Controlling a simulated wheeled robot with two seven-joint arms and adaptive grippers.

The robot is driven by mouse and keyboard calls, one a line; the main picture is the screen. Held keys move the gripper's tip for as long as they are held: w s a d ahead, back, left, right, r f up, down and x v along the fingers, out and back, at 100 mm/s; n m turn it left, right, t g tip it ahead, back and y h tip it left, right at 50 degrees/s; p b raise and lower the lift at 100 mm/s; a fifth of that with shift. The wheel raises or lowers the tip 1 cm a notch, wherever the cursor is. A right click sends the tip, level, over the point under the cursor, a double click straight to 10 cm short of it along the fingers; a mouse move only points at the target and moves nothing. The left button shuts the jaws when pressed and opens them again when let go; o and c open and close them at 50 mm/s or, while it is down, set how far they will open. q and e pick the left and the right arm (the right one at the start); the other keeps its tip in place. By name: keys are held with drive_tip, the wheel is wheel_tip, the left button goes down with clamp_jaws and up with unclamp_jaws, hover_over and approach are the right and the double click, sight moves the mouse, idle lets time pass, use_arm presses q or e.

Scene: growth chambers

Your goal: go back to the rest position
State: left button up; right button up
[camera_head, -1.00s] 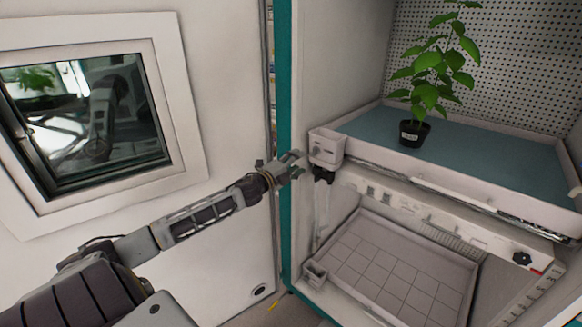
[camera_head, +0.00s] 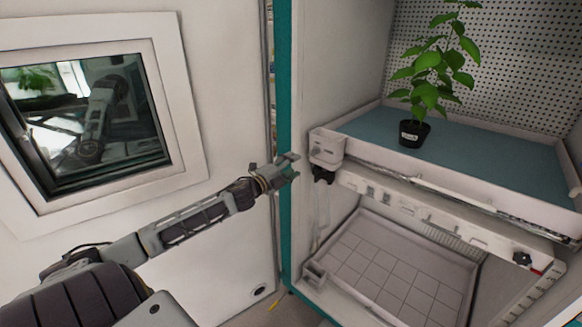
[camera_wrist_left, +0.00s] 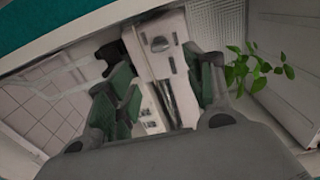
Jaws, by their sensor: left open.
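My left gripper (camera_head: 286,167) is open and empty in the head view, its arm reaching in from the lower left. It is in front of the growth chamber's teal door edge (camera_head: 284,100), left of a small white box (camera_head: 327,147) on the chamber's front corner. In the left wrist view the two fingers (camera_wrist_left: 160,92) stand apart, with white chamber parts seen between them. My right gripper is not in view.
A potted plant (camera_head: 413,133) stands on the blue upper tray (camera_head: 480,165). Below is a tiled lower tray (camera_head: 385,275). A black knob (camera_head: 522,258) sits on the chamber's front rail.

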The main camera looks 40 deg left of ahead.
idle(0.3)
use_arm(q)
drive_tip(key=s+a+f+n+g+y, duration=0.2)
drive_tip(key=a+f+n, duration=0.15)
drive_tip(key=f, duration=0.85)
drive_tip(key=s+a+f+n+g+y, duration=0.25)
drive_tip(key=a+f, duration=0.25)
drive_tip(key=f, duration=0.7)
drive_tip(key=s+d+f+n+g, duration=0.2)
drive_tip(key=s+f, duration=0.5)
drive_tip(key=f, duration=0.4)
drive_tip(key=s+d+f+n+g, duration=0.1)
drive_tip(key=s+f+n+g, duration=0.1)
drive_tip(key=s+f, duration=0.65)
drive_tip(key=s+d+f+n+g, duration=0.2)
drive_tip(key=s+f+n, duration=0.15)
drive_tip(key=f, duration=1.05)
drive_tip(key=s+d+f+n+g+h, duration=0.1)
drive_tip(key=s+d+f+g, duration=0.1)
drive_tip(key=s+d+f, duration=0.4)
drive_tip(key=s+d+f+n+g+h, duration=0.1)
drive_tip(key=s+d+f+g, duration=0.1)
drive_tip(key=s+d+f, duration=0.4)
drive_tip(key=s+d+f+n+g+h, duration=0.1)
drive_tip(key=s+d+f, duration=0.5)
drive_tip(key=s+d, duration=0.6)
drive_tip(key=s+g, duration=0.1)
drive_tip(key=s, duration=0.8)
drive_tip(key=shift+d+f, duration=0.15)
drive_tip(key=shift+f, duration=0.1)
